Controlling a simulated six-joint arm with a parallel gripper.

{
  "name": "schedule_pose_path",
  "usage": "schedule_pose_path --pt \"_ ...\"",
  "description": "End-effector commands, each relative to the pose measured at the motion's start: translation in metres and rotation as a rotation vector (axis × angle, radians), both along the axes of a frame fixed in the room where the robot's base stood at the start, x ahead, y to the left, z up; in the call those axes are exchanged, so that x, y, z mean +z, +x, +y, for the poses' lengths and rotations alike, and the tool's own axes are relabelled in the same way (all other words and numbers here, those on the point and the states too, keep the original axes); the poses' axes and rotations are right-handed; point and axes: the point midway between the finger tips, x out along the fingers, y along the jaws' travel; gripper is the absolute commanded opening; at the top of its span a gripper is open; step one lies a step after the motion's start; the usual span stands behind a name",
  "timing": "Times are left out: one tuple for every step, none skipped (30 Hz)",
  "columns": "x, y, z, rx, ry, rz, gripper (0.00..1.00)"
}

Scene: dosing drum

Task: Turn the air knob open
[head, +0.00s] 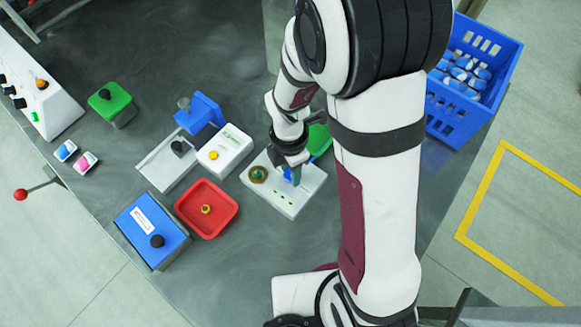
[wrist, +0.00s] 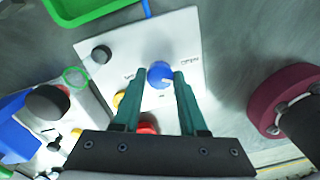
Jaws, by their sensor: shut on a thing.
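In the head view, a white panel (head: 290,203) lies on the grey bench under my gripper (head: 291,170). In the wrist view, a blue knob (wrist: 160,80) stands on the white panel (wrist: 193,40), between the tips of my teal fingers (wrist: 160,74). My gripper is shut on this blue knob. Small lettering flanks the knob but is too small to read surely. In the head view, my gripper and wrist hide most of the knob.
A red tray (head: 184,210), a blue box (head: 150,225) and a white box (head: 232,145) stand left of the panel. A green item (head: 320,140) is partly hidden behind my arm. A blue crate (head: 455,115) stands at right. Bare bench lies at front.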

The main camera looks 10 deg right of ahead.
Motion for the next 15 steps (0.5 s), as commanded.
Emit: schedule_pose_path --pt "0.0001 -0.0002 0.0000 0.037 0.000 0.001 0.00" --pt "0.0001 -0.0002 0.0000 0.063 0.000 0.001 0.00" --pt "0.0001 -0.0004 0.0001 0.096 0.000 0.001 0.00" --pt "0.0001 -0.0004 0.0001 0.121 0.000 0.001 0.00" --pt "0.0001 -0.0004 0.0001 0.143 -0.001 0.001 0.00" --pt "0.0001 -0.0004 0.0001 0.172 -0.001 0.001 0.00" --pt "0.0001 -0.0004 0.0001 0.194 0.000 0.001 0.00" --pt "0.0001 -0.0005 0.0001 0.214 0.000 0.001 0.00" --pt "0.0001 -0.0005 0.0001 0.239 0.000 0.001 0.00" --pt "0.0001 -0.0005 0.0002 0.257 0.000 0.001 0.00" --pt "0.0001 -0.0005 0.0002 0.273 0.000 0.001 0.00" --pt "0.0000 -0.0005 0.0002 0.294 0.000 0.001 0.00" --pt "0.0000 -0.0005 0.0002 0.308 0.000 0.001 0.00" --pt "0.0000 -0.0005 0.0002 0.322 0.000 0.001 0.00" --pt "0.0000 -0.0006 0.0002 0.338 0.000 0.001 0.00"
